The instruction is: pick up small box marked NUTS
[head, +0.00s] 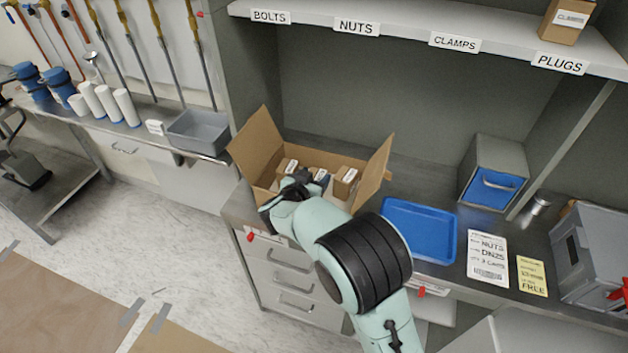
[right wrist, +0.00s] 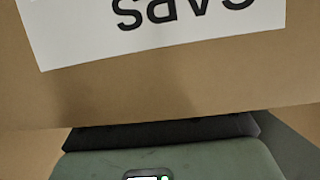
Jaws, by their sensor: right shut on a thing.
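My right gripper (head: 294,187) reaches into an open brown cardboard carton (head: 258,143) and is shut on a small brown box. In the right wrist view the small box (right wrist: 190,85) fills most of the picture, close against the gripper. Its white label is upside down and cut off, and the letters seem to read CAPS, not NUTS. In the head view small boxes with white labels (head: 345,182) stand in the carton. Their print is too small to read, and my gripper partly hides them. My left gripper is not in view.
The carton's flaps stand up left and right. A blue tray (head: 420,228) lies right of it on the bench, beside a paper note (head: 487,257). Above is a shelf (head: 400,27) labelled BOLTS, NUTS, CLAMPS and PLUGS. A grey bin (head: 199,133) stands to the left.

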